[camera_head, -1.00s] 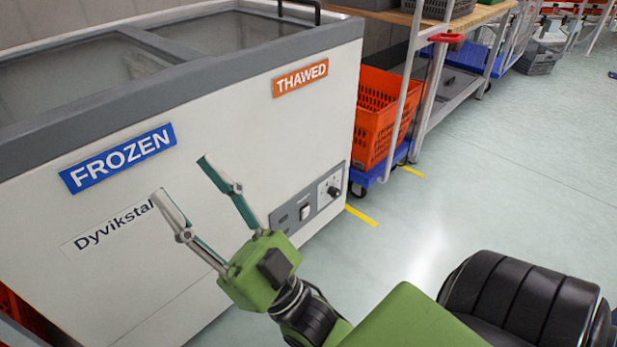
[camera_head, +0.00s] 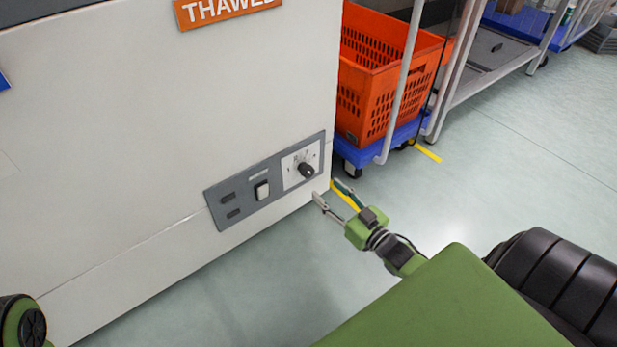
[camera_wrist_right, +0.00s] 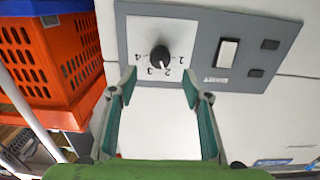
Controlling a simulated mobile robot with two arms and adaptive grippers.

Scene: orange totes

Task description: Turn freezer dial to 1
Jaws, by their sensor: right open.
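The freezer dial is a black knob (camera_head: 306,170) on a white square plate at the right end of the grey control panel (camera_head: 240,208), low on the white freezer (camera_head: 150,120). In the right wrist view the knob (camera_wrist_right: 159,55) is uncovered, with the numbers 1 to 4 around it. Its white mark appears to point near 2. My right gripper (camera_head: 327,190) is open and empty, just below and right of the dial. In the wrist view its fingertips (camera_wrist_right: 158,77) lie either side of the line to the knob, apart from it. My left gripper is out of view.
A white rocker switch (camera_head: 261,190) sits left of the dial. An orange crate (camera_head: 385,85) on a blue dolly (camera_head: 380,148) stands just right of the freezer, beside a metal-framed shelf. The floor (camera_head: 530,150) to the right is clear.

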